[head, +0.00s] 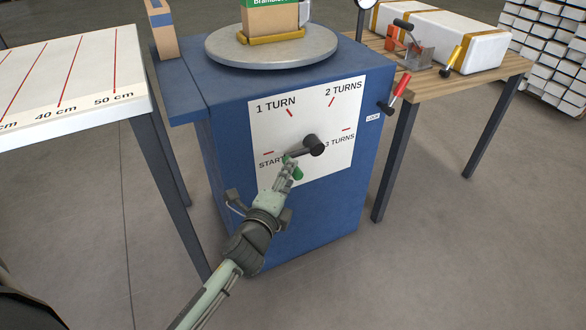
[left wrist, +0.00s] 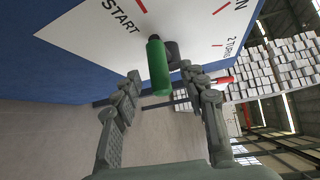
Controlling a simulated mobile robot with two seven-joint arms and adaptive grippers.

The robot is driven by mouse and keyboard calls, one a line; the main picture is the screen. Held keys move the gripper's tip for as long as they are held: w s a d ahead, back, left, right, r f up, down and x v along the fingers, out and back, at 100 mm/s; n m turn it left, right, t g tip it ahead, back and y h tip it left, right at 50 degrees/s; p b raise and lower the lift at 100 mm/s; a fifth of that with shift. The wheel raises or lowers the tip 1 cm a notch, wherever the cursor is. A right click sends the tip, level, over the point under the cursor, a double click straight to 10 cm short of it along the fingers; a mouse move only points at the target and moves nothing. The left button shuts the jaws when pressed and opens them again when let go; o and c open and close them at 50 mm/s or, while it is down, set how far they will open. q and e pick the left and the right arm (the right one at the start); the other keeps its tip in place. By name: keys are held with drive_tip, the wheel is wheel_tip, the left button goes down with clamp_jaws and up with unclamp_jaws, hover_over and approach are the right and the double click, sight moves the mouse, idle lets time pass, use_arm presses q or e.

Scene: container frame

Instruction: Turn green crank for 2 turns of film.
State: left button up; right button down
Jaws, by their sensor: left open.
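The crank's black hub (head: 313,145) sits in the middle of the white dial plate (head: 290,95) on the front of the blue machine. Its arm points toward the START mark. The green crank handle (head: 295,170) sticks out near START, partly hidden by my left gripper (head: 289,167). In the left wrist view the green handle (left wrist: 158,68) stands between the fingers of my left gripper (left wrist: 161,80), toward the far end. The fingers are spread, with gaps visible beside the handle. My right gripper is not in view.
A round grey turntable (head: 270,50) carries a cardboard box on top of the machine. A red-handled lever (head: 399,88) juts from its right side. A white measuring table (head: 75,70) stands left; a wooden table (head: 480,78) with a white wrapped box stands right. Floor in front is clear.

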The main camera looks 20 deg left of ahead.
use_arm(q)
drive_tip(key=shift+w+a+f, duration=0.15)
drive_tip(key=shift+w+f, duration=0.05)
drive_tip(key=shift+w, duration=0.85)
drive_tip(key=shift+w+a+f, duration=0.15)
drive_tip(key=shift+w, duration=0.9)
drive_tip(key=shift+c, duration=0.6)
clamp_jaws()
